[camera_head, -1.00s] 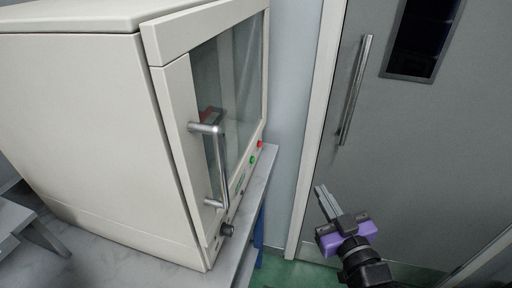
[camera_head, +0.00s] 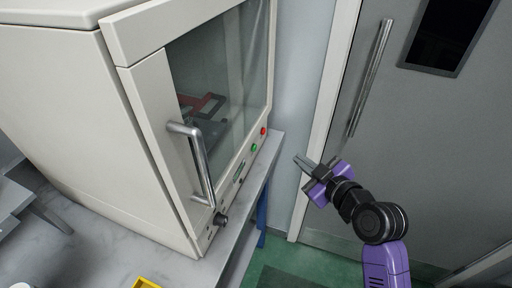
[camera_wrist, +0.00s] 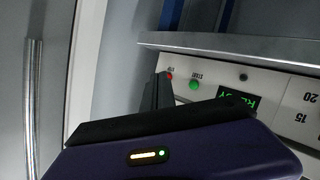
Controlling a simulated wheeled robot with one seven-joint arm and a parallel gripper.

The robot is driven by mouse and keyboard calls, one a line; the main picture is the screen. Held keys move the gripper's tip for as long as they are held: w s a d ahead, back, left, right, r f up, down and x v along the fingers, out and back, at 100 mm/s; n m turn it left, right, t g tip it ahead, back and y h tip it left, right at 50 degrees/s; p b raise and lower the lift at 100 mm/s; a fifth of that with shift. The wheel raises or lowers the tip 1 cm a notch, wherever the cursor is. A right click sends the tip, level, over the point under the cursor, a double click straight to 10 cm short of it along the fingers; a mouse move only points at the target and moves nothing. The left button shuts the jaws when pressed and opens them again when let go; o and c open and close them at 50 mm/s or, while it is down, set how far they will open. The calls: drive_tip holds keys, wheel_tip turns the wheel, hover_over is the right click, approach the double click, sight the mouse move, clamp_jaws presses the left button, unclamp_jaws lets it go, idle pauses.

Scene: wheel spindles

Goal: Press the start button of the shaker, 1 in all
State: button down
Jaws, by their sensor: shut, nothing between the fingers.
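The shaker (camera_head: 70,110) is a large cream cabinet with a glass door and a metal handle (camera_head: 198,160). Its green start button (camera_head: 254,148) is on the lower front panel, beside a red button (camera_head: 264,131). In the wrist view the green button (camera_wrist: 194,85) is labelled START, with the red button (camera_wrist: 170,76) to its left and a lit green display (camera_wrist: 238,103) to its right. My gripper (camera_head: 298,160) is shut and empty, right of the panel and apart from it, its fingertips pointing toward the buttons. In the wrist view my fingers (camera_wrist: 158,90) partly overlap the panel near the red button.
The shaker stands on a grey bench (camera_head: 262,165) with a blue leg. A grey door (camera_head: 405,130) with a long handle (camera_head: 370,78) is at the right. A black knob (camera_head: 220,219) sits low on the panel. A yellow item (camera_head: 146,283) shows at the bottom edge.

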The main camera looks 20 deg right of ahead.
drive_tip(key=w+a+p, duration=0.1)
drive_tip(key=w+a, duration=0.4)
drive_tip(key=a, duration=0.2)
idle(0.4)
drive_tip(key=shift+w+a, duration=0.1)
drive_tip(key=shift+a, duration=0.05)
idle(1.8)
drive_tip(key=shift+w+a, duration=0.2)
drive_tip(key=shift+a, duration=0.05)
drive_tip(key=shift+w+a, duration=0.25)
drive_tip(key=shift+a, duration=0.15)
idle(0.9)
drive_tip(key=shift+d, duration=0.1)
drive_tip(key=shift+s+d, duration=0.5)
drive_tip(key=shift+d, duration=0.15)
drive_tip(key=shift+s+d, duration=0.75)
drive_tip(key=shift+d, duration=0.3)
drive_tip(key=shift+s+d, duration=0.75)
drive_tip(key=shift+d, duration=0.25)
